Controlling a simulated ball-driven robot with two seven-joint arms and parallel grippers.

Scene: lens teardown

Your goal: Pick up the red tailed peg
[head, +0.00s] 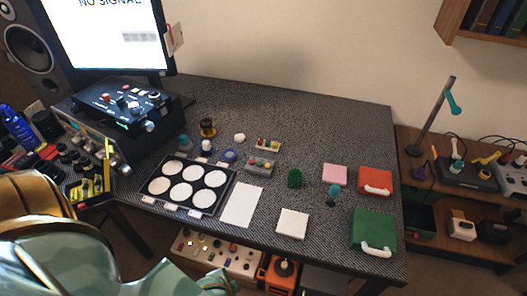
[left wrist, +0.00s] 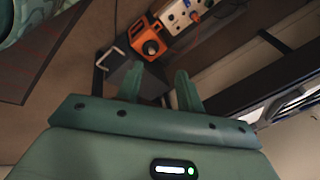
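A grey block (head: 258,168) with small coloured pegs, some reddish, stands mid-table in the head view. Behind it is a pale strip (head: 267,146) with more small coloured pegs, red among them. They are too small to tell which one is the red tailed peg. My left gripper (left wrist: 159,78) shows in the left wrist view with its two green fingers apart and nothing between them. It points toward the floor and equipment below the table, away from the pegs. My right gripper is in neither view.
A tray of white discs (head: 233,190), a white sheet (head: 241,205) and a white square (head: 292,223) lie near the front. A green case (head: 374,230) and red case (head: 375,181) are at right. The table's back right is clear.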

